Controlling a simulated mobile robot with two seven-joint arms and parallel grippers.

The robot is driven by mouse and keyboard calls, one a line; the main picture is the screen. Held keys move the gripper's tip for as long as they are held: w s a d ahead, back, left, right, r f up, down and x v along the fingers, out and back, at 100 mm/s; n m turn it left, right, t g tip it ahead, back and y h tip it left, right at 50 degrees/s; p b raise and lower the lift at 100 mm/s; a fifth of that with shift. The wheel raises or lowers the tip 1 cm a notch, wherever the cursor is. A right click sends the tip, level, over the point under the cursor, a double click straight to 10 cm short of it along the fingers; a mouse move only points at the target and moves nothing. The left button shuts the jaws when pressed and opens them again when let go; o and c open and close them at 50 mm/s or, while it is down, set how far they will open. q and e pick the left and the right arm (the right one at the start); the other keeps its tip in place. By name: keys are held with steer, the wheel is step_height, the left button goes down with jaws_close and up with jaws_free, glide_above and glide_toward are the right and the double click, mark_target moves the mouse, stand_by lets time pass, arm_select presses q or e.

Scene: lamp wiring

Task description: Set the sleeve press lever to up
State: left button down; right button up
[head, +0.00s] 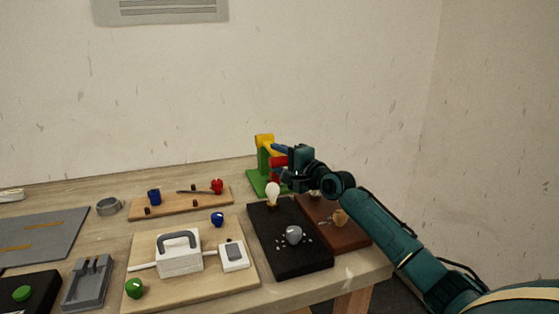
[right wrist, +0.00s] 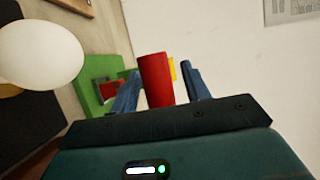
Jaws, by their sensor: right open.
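The sleeve press has a green base and post (head: 263,175) and a yellow head (head: 265,141), and stands at the table's far right. Its red lever (head: 278,161) sits below the yellow head, partly hidden by my right gripper (head: 279,160). In the right wrist view, the red lever end (right wrist: 154,78) shows between the two blue fingers of my right gripper (right wrist: 160,72). The fingers are open, with a gap visible at the right of the lever. I cannot tell whether the left finger touches it. My left gripper is not in view.
A light bulb (head: 271,194) stands on a black board (head: 262,224) just in front of the press; it looms close in the right wrist view (right wrist: 40,52). A brown board (head: 345,229) lies under my right arm. The wall is behind.

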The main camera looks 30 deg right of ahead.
steer(key=shift+c, duration=0.4)
jaws_close()
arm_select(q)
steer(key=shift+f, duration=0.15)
